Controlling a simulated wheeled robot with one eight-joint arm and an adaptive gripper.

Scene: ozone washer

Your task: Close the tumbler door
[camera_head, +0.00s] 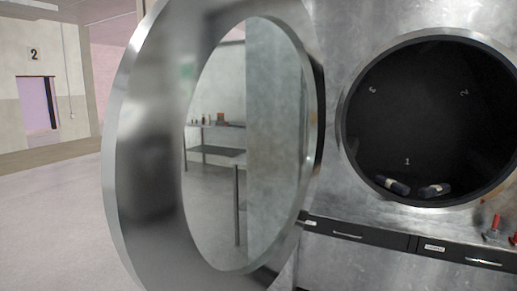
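The tumbler door (152,150) is a thick, round metal ring with a large see-through window (215,165). It stands wide open at the left of the washer, swung out towards me and seen at a slant. The round tumbler opening (425,110) is at the right, dark inside, with a metal rim. Two dark, rounded objects with pale bands lie at its bottom, one at the left (392,186) and one at the right (436,190). My gripper is not in this view, so its state and its distance from the door are hidden.
The washer front (345,30) is bare metal. Below the opening are a ledge and dark drawers (345,235) with handles. Red-topped parts (494,226) stand at the lower right. A shelf table (215,152) shows through the window. Open floor (55,225) lies at the left.

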